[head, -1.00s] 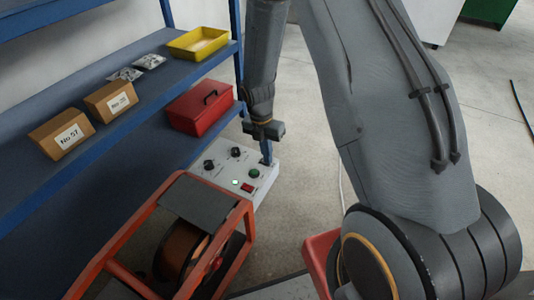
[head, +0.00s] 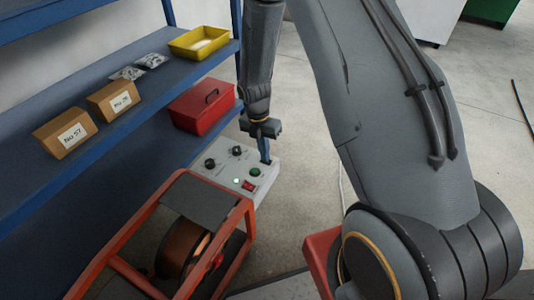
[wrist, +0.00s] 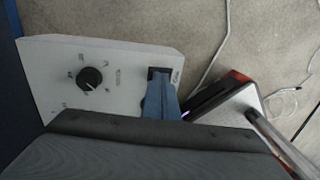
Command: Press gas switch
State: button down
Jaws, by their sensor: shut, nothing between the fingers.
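The white control box (head: 225,175) stands behind the orange frame, with dark knobs, a green button (head: 255,172), a red switch (head: 248,186) and a lit green lamp (head: 236,181). My gripper (head: 267,160) is shut and empty, its blue fingers pointing down at the box's far right corner. In the wrist view the fingers (wrist: 160,88) reach a small black switch (wrist: 158,73) beside a small label too blurred to read surely. The fingers partly cover this switch. I cannot tell whether they touch it. A black knob (wrist: 91,78) is left of it.
An orange frame (head: 105,255) with a brown spool (head: 182,248) stands in front of the box. Blue shelves (head: 60,180) on the left hold two cartons, a yellow tray (head: 198,43) and a red toolbox (head: 202,105).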

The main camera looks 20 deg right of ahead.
aim_at(269, 162)
jog(key=shift+r, duration=0.1)
jog(key=shift+r+p, duration=0.55)
jog(key=shift+p, duration=0.1)
notch_tip(269, 162, up, 13)
jog(key=s+d+p, duration=0.1)
jog(key=p, duration=0.3)
jog(key=shift+f, duration=0.2)
jog(key=shift+s, duration=0.15)
